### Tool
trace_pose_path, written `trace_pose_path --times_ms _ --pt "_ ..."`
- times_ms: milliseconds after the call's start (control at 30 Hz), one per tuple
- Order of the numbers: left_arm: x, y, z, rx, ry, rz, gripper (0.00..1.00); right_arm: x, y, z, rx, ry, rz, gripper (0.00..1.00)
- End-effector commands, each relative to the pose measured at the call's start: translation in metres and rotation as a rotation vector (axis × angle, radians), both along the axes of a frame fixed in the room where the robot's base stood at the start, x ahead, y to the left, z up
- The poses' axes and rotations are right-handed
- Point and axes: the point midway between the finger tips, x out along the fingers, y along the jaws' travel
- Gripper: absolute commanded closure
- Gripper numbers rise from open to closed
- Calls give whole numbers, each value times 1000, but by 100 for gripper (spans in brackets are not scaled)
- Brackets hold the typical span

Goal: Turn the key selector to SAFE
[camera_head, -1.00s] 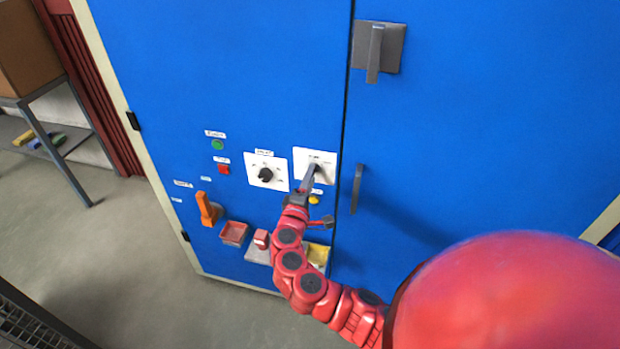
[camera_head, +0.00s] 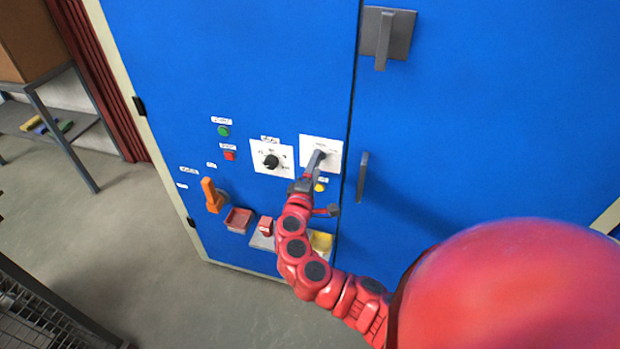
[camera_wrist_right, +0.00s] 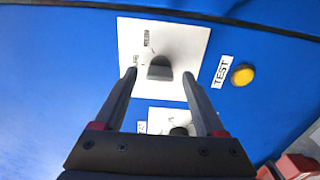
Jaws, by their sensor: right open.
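A white plate (camera_head: 329,146) on the blue cabinet carries a grey selector knob, which my right gripper largely covers in the head view. In the right wrist view the grey knob (camera_wrist_right: 160,68) sits on the white plate (camera_wrist_right: 187,42), with small printed position labels that I cannot read. My right gripper (camera_head: 317,156) reaches up to this plate. In the wrist view it is open (camera_wrist_right: 160,76), one finger on each side of the knob, with gaps showing. I cannot tell how deep the fingertips reach. My left gripper is not in view.
A second white plate (camera_head: 285,158) with a black dial (camera_head: 271,162) lies to the left. A yellow TEST button (camera_wrist_right: 243,75) is near the selector plate. Green (camera_head: 223,131) and red (camera_head: 229,155) buttons, an orange handle (camera_head: 211,195) and a door handle (camera_head: 362,177) surround the area.

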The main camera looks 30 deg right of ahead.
Motion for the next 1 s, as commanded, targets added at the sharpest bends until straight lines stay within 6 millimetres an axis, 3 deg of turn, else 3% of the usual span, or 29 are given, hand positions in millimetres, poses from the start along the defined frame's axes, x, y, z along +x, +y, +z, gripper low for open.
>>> trace_pose_path --times_ms 267,633,1000 --pt "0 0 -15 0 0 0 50 -27 33 -5 -1 1 5 28" --pt "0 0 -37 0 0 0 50 -89 110 -4 4 2 12 28" --pt "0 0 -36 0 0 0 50 -111 131 -1 2 1 2 28"
